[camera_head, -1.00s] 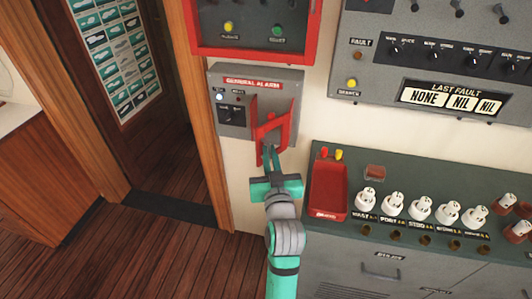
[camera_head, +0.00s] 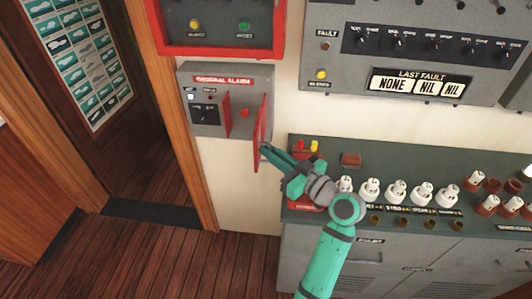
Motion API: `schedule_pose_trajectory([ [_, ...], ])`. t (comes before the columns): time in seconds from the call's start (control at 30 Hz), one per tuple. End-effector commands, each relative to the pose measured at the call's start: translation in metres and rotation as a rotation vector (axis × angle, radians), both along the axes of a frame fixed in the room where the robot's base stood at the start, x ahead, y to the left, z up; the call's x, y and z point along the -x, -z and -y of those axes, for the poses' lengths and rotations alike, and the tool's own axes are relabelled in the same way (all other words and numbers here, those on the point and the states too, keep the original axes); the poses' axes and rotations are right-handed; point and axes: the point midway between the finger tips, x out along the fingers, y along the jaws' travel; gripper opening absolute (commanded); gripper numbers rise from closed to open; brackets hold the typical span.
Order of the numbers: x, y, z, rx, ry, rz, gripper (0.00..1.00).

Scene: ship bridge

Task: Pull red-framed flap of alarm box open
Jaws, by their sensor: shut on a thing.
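The grey general alarm box (camera_head: 183,112) is on the wall at the upper left of centre. Its red-framed flap (camera_head: 260,135) stands swung out to the right, seen nearly edge-on. A red button (camera_head: 244,113) and a dark recess show in the box face beside it. My gripper (camera_head: 266,150) is at the lower outer edge of the flap, with its fingers shut on it. The fingertips are small and partly hidden by the flap edge.
A red-framed panel (camera_head: 215,50) is directly above the box. A grey console (camera_head: 320,236) with white plugs (camera_head: 396,191) and a red tray stands below right, under my wrist. A fault panel (camera_head: 345,85) is at upper right. Wooden door frame (camera_head: 172,110) is left of the box.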

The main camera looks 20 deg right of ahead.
Motion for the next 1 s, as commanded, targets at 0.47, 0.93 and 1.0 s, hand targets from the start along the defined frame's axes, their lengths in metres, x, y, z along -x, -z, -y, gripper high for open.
schedule_pose_trajectory([
  [0.47,-0.0013,0.0025,0.0121,-0.003,0.004,-0.006,0.00],
  [0.93,-0.0014,0.0030,0.0106,-0.003,0.001,-0.007,0.26],
  [1.0,-0.0010,0.0025,0.0106,-0.003,0.001,-0.006,0.26],
])
